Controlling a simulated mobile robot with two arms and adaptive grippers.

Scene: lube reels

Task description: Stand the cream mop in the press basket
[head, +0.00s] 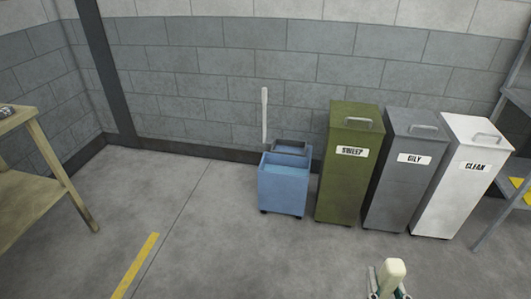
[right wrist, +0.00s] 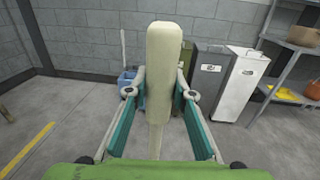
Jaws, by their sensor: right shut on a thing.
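The cream mop (right wrist: 163,70) is held in my right gripper (right wrist: 160,94), with teal fingers closed on either side of its shaft. In the head view the cream mop (head: 392,270) shows as a short stub at the bottom edge, in my right gripper (head: 388,287). The press basket (head: 290,148) is a dark grey frame on top of the blue bucket (head: 284,188) by the back wall, well ahead and left of the gripper. My left gripper is not in view.
A pale upright handle (head: 264,115) rises at the bucket's back left. Green (head: 347,175), grey (head: 399,185) and white (head: 455,190) bins stand right of the bucket. A wooden table (head: 28,185) is at left, shelving (right wrist: 290,65) at right. The floor before the bucket is clear.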

